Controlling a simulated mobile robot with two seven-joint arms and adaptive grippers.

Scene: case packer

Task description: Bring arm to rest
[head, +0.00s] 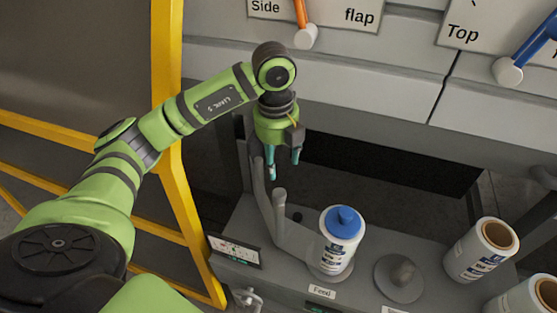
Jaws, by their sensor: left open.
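My left arm (120,170), green with dark joints, comes in from the left and reaches across the yellow frame. My left gripper (283,170) hangs at its end with teal fingers pointing down. It is open, and I see nothing between the fingers. It is in the air above the grey machine deck, up and to the left of a white roll with a blue top (341,240). The gripper and this roll are apart in the picture. My right gripper is not in view.
A yellow frame (170,130) stands beside the arm. Grey bent posts (281,215) rise below the gripper. A round grey knob (401,276) and white rolls (482,250) are at the right. Levers with orange (304,35) and blue (508,70) handles are above, on the panel.

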